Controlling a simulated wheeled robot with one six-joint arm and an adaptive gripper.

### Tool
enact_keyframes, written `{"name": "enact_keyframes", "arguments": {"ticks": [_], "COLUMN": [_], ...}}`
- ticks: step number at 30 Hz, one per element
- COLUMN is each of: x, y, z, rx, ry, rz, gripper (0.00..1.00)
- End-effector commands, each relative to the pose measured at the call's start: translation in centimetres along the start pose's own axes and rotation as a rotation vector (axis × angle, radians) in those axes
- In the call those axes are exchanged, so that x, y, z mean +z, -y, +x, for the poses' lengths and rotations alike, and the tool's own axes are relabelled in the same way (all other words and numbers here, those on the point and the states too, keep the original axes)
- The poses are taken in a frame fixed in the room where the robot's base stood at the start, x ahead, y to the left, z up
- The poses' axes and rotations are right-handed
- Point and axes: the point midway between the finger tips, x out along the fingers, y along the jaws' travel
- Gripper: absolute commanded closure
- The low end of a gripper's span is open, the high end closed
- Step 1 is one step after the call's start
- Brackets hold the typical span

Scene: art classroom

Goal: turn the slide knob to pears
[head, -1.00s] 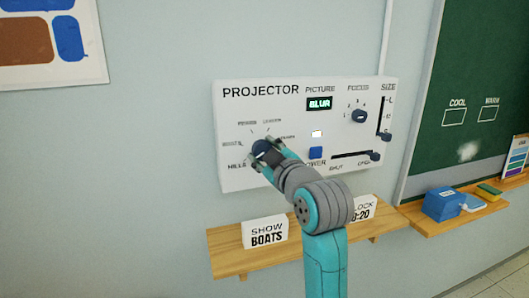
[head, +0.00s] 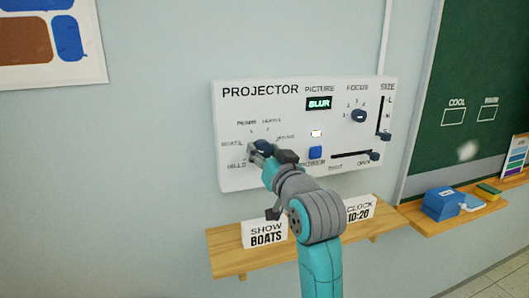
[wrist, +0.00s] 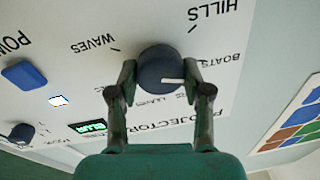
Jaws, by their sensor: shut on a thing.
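The slide knob (wrist: 160,66) is a round dark blue dial with a white pointer line. It sits at the left of the white projector panel (head: 351,180) and also shows in the head view (head: 264,145). My gripper (wrist: 159,80) has one finger on each side of the knob and is shut on it. In the wrist view, which is upside down, the pointer runs right, toward the finger beside the BOATS label (wrist: 222,72). The PEARS label (head: 246,123) is at the knob's upper left in the head view; my gripper partly hides its area in the wrist view.
The panel also carries a display (head: 319,104) reading BLUR, a blue power button (head: 315,152), a focus knob (head: 358,115) and sliders. Below, a wooden shelf (head: 228,261) holds a card (head: 265,234) reading SHOW BOATS and a clock card (head: 360,208).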

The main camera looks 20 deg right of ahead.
Motion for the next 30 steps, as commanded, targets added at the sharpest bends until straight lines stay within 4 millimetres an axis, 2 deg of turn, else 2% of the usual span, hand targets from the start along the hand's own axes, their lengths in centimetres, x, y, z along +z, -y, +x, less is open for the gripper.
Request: {"name": "enact_keyframes", "arguments": {"ticks": [18, 30], "x": [0.20, 0.23], "y": [-0.01, -0.01], "z": [0.02, 0.02], "rx": [0.039, 0.053], "ry": [-0.038, -0.052], "rz": [0.549, 0.741], "gripper": [0.86, 0.86]}}
